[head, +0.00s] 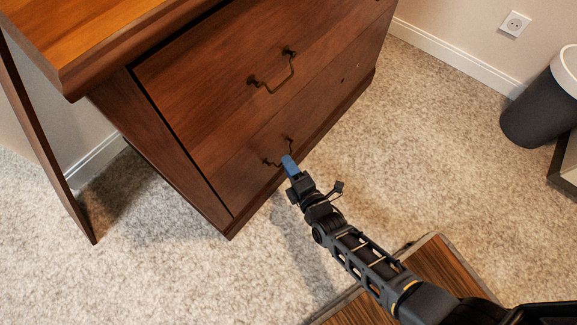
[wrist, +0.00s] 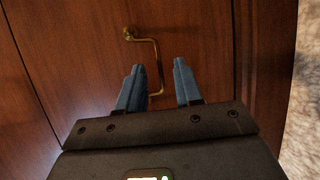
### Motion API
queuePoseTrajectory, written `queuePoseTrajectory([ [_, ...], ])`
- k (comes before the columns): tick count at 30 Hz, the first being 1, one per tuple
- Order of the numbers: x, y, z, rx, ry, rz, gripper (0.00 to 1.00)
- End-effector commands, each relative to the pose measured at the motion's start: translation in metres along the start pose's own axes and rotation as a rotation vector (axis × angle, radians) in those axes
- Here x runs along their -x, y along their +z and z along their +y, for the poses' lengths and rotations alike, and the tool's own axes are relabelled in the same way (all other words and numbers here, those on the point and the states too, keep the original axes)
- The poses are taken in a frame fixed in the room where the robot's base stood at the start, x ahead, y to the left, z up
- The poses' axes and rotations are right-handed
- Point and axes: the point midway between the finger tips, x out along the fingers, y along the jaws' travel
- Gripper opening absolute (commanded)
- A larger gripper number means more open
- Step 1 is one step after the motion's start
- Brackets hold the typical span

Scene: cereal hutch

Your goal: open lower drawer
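The lower drawer (head: 232,172) is a dark reddish-brown wooden front low on the cabinet. It looks flush with the cabinet face. Its bent brass handle (head: 271,162) is partly hidden by my gripper (head: 288,160), whose blue fingers are right at it. In the wrist view my gripper (wrist: 158,72) is open, with its two blue fingers apart. The handle (wrist: 154,42) runs from a mount beyond the left finger and its long bar passes down between the fingers. I cannot tell whether a finger touches it.
The upper drawer (head: 200,85) with its own brass handle (head: 272,88) is above. A dark bin (head: 535,115) stands at the right by the wall. Open beige carpet (head: 430,150) lies right of the cabinet. A wooden panel (head: 45,150) leans out at the left.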

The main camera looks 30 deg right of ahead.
Motion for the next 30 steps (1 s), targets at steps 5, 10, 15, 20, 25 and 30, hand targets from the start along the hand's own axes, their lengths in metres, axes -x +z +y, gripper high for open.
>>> queuePoseTrajectory([
  [5,-0.0097,-0.0004,-0.0004,-0.001,-0.001,0.001,0.35],
  [10,-0.0099,-0.0004,-0.0001,-0.001,-0.001,0.001,0.35],
  [15,-0.0098,-0.0003,-0.0001,-0.001,-0.001,0.001,0.25],
  [20,-0.0097,-0.0003,-0.0001,-0.001,-0.001,0.001,0.10],
  [25,-0.0097,-0.0002,-0.0001,-0.001,-0.001,0.001,0.00],
  [30,-0.0096,-0.0003,-0.0002,-0.001,-0.001,0.001,0.00],
])
